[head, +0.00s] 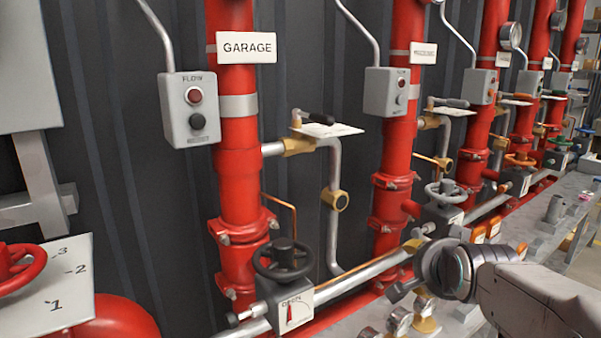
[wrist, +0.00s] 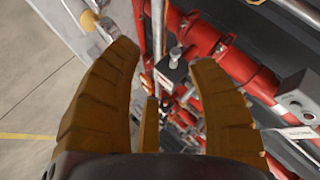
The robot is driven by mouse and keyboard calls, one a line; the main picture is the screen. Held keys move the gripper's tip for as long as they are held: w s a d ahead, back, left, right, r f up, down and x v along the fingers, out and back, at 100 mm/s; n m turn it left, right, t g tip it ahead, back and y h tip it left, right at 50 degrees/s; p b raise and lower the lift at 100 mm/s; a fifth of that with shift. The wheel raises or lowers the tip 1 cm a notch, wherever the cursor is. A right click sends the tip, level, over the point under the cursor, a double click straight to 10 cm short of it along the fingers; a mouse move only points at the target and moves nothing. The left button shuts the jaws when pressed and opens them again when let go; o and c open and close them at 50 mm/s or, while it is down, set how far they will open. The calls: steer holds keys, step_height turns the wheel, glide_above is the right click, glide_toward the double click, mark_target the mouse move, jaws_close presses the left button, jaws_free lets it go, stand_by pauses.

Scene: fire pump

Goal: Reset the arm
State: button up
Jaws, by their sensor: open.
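Through the gap I see red pipes and metal fittings beyond the fingertips. In the head view my grey arm (head: 540,300) with its dark round joint comes in from the lower right, in front of the pipes. I cannot clearly make out the fingers in the head view.
A row of red vertical pipes (head: 238,170) stands along a dark corrugated wall. The nearest carries a GARAGE sign (head: 246,47), a grey FLOW switch box (head: 190,110) and a black handwheel (head: 283,258). A red handwheel (head: 15,268) is at far left. Bare floor (wrist: 30,75) shows left in the wrist view.

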steer(key=s+a+r+n+g+p, duration=0.1)
steer(key=s+r+n+g+p, duration=0.1)
steer(key=s+p, duration=0.4)
steer(key=s+a+r+n+g+y+p, duration=0.1)
steer(key=s+a+r+n+g+p, duration=0.1)
steer(key=s+p, duration=0.5)
steer(key=s+a+r+n+g+p, duration=0.2)
steer(key=s+r+n+p, duration=0.4)
steer(key=s, duration=0.6)
steer(key=shift+n+g+p, duration=0.5)
steer(key=shift+g+p, duration=0.15)
steer(key=shift+g, duration=0.15)
steer(key=shift+w, duration=0.1)
